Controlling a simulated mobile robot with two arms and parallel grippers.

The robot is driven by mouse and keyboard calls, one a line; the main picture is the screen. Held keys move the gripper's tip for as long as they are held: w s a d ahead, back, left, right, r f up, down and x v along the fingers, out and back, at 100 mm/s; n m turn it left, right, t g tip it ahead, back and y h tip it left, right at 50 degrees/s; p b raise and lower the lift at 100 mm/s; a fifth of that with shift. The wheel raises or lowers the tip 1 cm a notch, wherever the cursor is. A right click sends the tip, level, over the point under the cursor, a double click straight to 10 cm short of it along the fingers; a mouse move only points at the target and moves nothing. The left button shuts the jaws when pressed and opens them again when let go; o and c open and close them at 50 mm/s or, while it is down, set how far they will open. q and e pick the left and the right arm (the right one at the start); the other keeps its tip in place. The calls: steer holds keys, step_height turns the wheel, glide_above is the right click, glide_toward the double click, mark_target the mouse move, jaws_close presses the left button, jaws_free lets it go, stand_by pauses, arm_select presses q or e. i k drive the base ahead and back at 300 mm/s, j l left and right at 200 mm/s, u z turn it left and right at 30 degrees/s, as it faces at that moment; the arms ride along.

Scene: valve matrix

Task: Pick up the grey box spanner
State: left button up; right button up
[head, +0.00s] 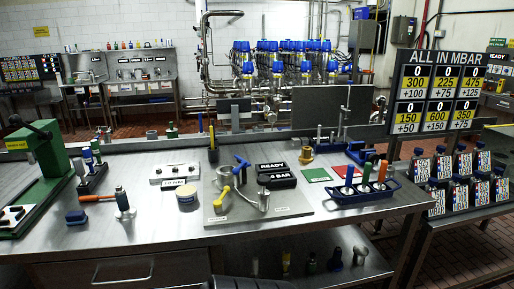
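I cannot tell for certain which thing is the grey box spanner. Grey tube-like things stand on the steel workbench (130,238). A short metal cylinder (263,199) stands on the grey board (230,219), with a second metal cylinder (223,176) to its left, near a blue-handled and a yellow-handled tool (221,197). Thin grey upright pieces (319,132) stand at the bench's back right.
A green press (48,150) stands at the left, beside an orange-handled tool (98,198) and a blue block (76,217). A blue tray (350,196) holds handled tools at the right.

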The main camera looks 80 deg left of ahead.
mark_target(78, 163)
steer(key=u, duration=2.65)
